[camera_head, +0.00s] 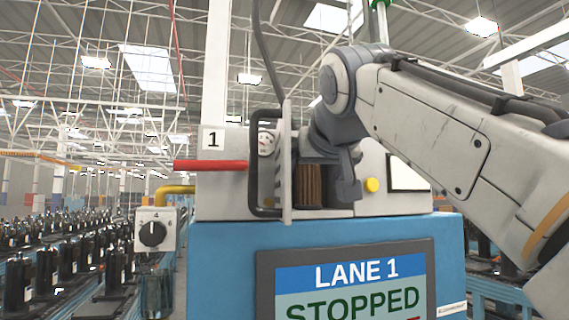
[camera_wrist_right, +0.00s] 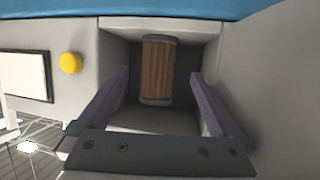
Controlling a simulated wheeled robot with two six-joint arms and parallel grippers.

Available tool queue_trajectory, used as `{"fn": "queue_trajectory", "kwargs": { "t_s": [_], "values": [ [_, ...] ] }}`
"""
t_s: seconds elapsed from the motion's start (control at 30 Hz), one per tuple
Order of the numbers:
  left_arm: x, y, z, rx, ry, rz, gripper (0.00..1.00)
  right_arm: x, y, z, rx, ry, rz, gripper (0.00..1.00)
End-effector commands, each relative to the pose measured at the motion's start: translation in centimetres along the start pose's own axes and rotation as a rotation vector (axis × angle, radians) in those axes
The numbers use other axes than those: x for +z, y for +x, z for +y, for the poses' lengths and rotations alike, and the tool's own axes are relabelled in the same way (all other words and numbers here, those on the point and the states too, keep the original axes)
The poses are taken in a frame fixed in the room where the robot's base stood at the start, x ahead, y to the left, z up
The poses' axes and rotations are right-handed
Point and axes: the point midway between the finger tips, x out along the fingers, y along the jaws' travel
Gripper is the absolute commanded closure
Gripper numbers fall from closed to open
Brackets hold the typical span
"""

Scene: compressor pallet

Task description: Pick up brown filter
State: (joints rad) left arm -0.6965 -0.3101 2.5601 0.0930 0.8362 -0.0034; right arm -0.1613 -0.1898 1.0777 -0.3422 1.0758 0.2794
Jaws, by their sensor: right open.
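The brown filter (camera_head: 309,185) is a pleated cylinder with grey end caps, standing in a recess of the grey housing on the blue machine; its upper part is hidden by my gripper in the head view. In the right wrist view the filter (camera_wrist_right: 158,70) is seen whole inside the recess. My right gripper (camera_head: 338,178) is at the recess opening. Its two fingers (camera_wrist_right: 160,78) are open, one on each side of the filter, with gaps between; I cannot tell the exact depth between fingertips and filter. My left gripper is not in view.
An open panel (camera_head: 287,165) with a black frame handle stands just left of the recess. A red bar (camera_head: 210,165) sticks out left. A yellow button (camera_head: 372,185) sits right of the recess. A screen (camera_head: 345,285) reading LANE 1 STOPPED is below. The recess walls are close around the fingers.

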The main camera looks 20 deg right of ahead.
Motion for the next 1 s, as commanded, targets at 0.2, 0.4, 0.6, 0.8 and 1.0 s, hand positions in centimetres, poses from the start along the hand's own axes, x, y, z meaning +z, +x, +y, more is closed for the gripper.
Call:
{"fn": "queue_trajectory", "kwargs": {
  "t_s": [0.2,0.4,0.6,0.8,1.0],
  "values": [
    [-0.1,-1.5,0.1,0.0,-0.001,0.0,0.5,-0.2,3.8,0.2,0.004,0.001,-0.004,0.0],
    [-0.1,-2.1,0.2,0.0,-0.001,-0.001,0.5,-0.1,5.8,0.3,0.004,0.003,-0.001,0.0],
    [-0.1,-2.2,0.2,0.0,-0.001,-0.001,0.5,0.0,6.4,0.3,0.004,0.003,0.0,0.0],
    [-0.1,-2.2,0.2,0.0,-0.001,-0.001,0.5,0.0,6.4,0.3,0.004,0.003,0.0,0.04],
    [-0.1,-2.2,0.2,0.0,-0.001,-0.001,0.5,0.0,6.4,0.3,0.004,0.003,0.001,0.8]
  ]
}}
